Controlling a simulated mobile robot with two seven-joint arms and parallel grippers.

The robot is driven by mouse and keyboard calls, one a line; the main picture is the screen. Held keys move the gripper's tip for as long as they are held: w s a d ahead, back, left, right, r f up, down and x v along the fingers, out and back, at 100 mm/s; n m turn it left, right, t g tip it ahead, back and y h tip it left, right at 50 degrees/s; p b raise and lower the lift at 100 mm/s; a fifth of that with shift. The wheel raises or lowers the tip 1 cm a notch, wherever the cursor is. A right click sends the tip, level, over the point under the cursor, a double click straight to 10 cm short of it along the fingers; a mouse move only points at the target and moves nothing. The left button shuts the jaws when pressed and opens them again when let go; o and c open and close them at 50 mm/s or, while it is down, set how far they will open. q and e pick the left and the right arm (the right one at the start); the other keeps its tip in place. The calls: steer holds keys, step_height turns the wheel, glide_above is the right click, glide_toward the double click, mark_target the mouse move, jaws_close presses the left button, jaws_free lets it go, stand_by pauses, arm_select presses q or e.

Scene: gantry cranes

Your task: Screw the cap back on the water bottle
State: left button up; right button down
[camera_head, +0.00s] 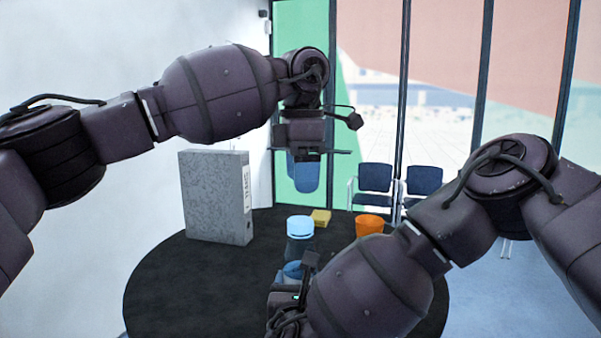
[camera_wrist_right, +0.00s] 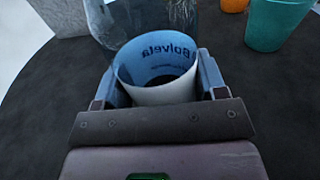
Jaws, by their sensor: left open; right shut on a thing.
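The water bottle (camera_head: 299,250) stands upright on the dark round table. It looks clear, with a light-blue cap (camera_head: 300,226) at its top; I cannot tell whether the cap is threaded on. My right gripper (camera_head: 285,288) is shut around the lower bottle, at its label. In the right wrist view the fingers sit on both sides of the blue-and-white label (camera_wrist_right: 158,60), and the bottle's top is out of frame. My left gripper (camera_head: 308,154) is open and empty, well above the bottle and apart from the cap.
A grey binder (camera_head: 214,200) stands at the left of the table (camera_head: 175,285). A yellow block (camera_head: 320,217) and an orange cup (camera_head: 368,225) are behind the bottle. A teal cup (camera_wrist_right: 278,25) shows to the right in the wrist view. Chairs (camera_head: 375,178) stand beyond.

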mark_target(300, 220)
arm_select(q)
steer(key=n, duration=1.2)
steer(key=shift+n, duration=0.3)
steer(key=n, duration=0.6)
steer(key=shift+a+n, duration=0.1)
steer(key=shift+n, duration=0.2)
steer(key=n, duration=0.6)
steer(key=shift+n, duration=0.3)
steer(key=shift+f, duration=4)
